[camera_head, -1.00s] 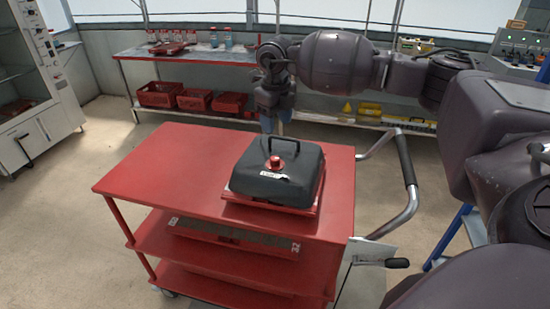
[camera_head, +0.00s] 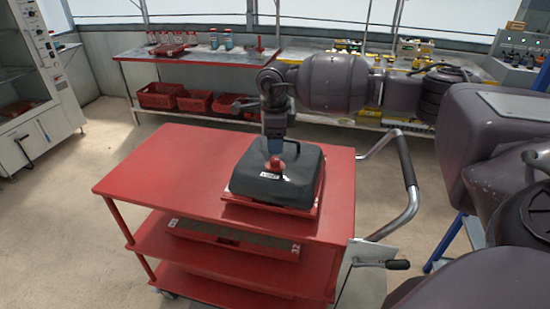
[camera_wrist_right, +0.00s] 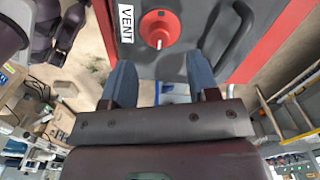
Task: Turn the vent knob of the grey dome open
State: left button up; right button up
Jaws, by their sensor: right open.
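The grey dome (camera_head: 290,187) sits on a red tray (camera_head: 262,205) on top of the red cart. Its red vent knob (camera_head: 275,163) stands on the dome's top. In the right wrist view the knob (camera_wrist_right: 159,29) shows beside a white VENT label (camera_wrist_right: 125,22) and a dark handle (camera_wrist_right: 236,42). My right gripper (camera_head: 275,146) points down just above the knob in the head view. Its two blue fingers (camera_wrist_right: 160,75) are apart and empty, with the knob beyond their tips. Whether they touch the dome, I cannot tell. My left gripper is out of view.
The red cart top (camera_head: 150,175) is bare to the left of the dome. The cart's metal handle (camera_head: 405,165) is at its right. A bench (camera_head: 190,55) with bottles and red crates (camera_head: 160,95) stands behind.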

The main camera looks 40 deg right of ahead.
aim_at(275, 159)
jog(key=shift+f, duration=2.95)
jog(key=c, duration=0.9)
jog(key=shift+m, duration=0.5)
jog(key=o, duration=0.9)
notch_tip(275, 159, up, 11)
